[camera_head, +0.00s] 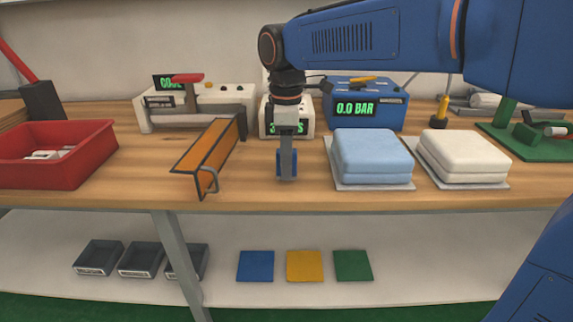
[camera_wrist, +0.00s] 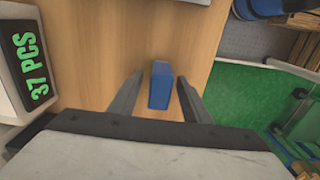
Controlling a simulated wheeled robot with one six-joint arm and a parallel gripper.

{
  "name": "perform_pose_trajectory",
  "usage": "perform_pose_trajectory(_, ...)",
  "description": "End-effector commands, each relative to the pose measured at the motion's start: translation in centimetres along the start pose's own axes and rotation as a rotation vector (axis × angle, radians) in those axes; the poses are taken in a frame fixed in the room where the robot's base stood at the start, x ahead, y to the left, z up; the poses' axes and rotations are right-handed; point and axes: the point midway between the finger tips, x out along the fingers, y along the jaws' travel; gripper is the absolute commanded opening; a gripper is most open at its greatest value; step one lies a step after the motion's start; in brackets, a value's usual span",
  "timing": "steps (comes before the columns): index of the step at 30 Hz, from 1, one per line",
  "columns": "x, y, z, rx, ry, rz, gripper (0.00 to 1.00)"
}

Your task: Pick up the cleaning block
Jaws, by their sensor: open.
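The cleaning block appears to be the small blue block (camera_wrist: 160,86) standing on the wooden bench top. In the wrist view it sits between the two fingers of my gripper (camera_wrist: 158,92), with a gap visible on each side. My gripper is open and holds nothing. In the head view my gripper (camera_head: 286,172) points straight down near the bench's front edge. There the blue block (camera_head: 280,164) is mostly hidden behind the finger, with blue showing at the sides.
An orange angled piece with a handle (camera_head: 205,155) lies left of my gripper. A light blue folded pad (camera_head: 372,155) and a white one (camera_head: 466,153) lie to the right. A display box (camera_wrist: 24,55) stands behind. A red bin (camera_head: 95,160) is far left.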

Motion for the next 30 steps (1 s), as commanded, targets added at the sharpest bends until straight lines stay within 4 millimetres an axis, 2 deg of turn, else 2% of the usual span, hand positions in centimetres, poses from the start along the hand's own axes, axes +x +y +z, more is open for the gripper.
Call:
perform_pose_trajectory(4,1.4,0.0,0.0,0.0,0.0,-0.001,0.44)
perform_pose_trajectory(12,1.6,0.0,0.0,0.0,0.0,0.0,0.44)
perform_pose_trajectory(14,1.6,0.0,0.0,0.0,0.0,0.0,0.32)
perform_pose_trajectory(18,1.6,0.0,0.0,0.0,0.0,0.0,0.0)
perform_pose_trajectory(26,1.5,0.0,0.0,0.0,0.0,0.0,0.0)
perform_pose_trajectory(30,0.6,0.1,0.0,0.0,0.001,0.001,0.0)
